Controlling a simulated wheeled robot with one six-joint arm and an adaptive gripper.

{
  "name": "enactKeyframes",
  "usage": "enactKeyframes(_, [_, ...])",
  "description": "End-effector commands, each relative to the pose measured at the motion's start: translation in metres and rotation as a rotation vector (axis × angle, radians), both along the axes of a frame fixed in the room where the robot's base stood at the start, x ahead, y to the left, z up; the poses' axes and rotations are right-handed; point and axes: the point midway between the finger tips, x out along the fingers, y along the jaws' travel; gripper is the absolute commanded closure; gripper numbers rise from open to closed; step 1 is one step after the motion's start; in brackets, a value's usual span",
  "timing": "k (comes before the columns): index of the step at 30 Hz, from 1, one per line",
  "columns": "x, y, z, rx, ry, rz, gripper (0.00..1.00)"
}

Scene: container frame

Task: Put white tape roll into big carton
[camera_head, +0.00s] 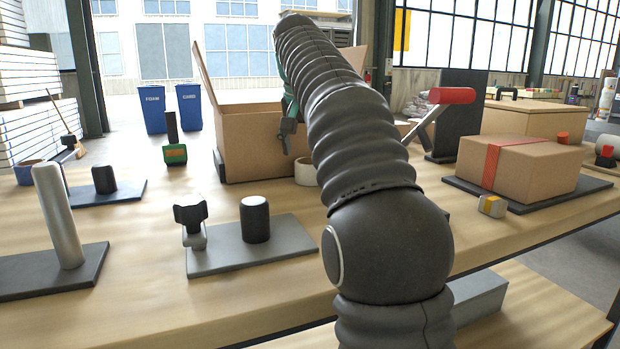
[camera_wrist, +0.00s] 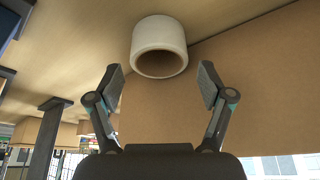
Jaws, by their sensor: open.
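The white tape roll (camera_head: 306,171) stands on the table against the front of the big open carton (camera_head: 255,148), partly hidden behind my arm. In the wrist view the roll (camera_wrist: 147,32) is just beyond my fingertips, centred between them, with its hollow end visible. The carton wall (camera_wrist: 250,85) fills the right side there. My gripper (camera_wrist: 161,78) is open and empty, with one finger on each side of the roll's line. In the head view my gripper (camera_head: 286,135) is mostly hidden by my arm, in front of the carton and above the roll.
A grey tray (camera_head: 235,262) with a black cylinder stands at front centre. A black-and-green tool (camera_head: 175,153) stands left of the carton. A taped box (camera_head: 520,168) sits on a dark mat at right, beside a red-handled device (camera_head: 452,96).

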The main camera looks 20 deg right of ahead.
Motion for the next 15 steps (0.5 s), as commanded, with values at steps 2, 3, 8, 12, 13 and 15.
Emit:
enactKeyframes(2, [0.001, -0.001, -0.005, 0.0, 0.0, 0.0, 0.2])
enactKeyframes(3, [0.002, -0.001, -0.005, 0.0, 0.0, 0.001, 0.2])
enactKeyframes(8, [0.004, -0.003, -0.014, 0.0, 0.001, 0.001, 0.2])
enactKeyframes(12, [0.01, -0.008, -0.033, 0.0, 0.002, 0.001, 0.2])
enactKeyframes(13, [0.011, -0.009, -0.037, 0.0, 0.002, 0.001, 0.2])
enactKeyframes(15, [0.014, -0.011, -0.046, 0.0, 0.001, 0.002, 0.2])
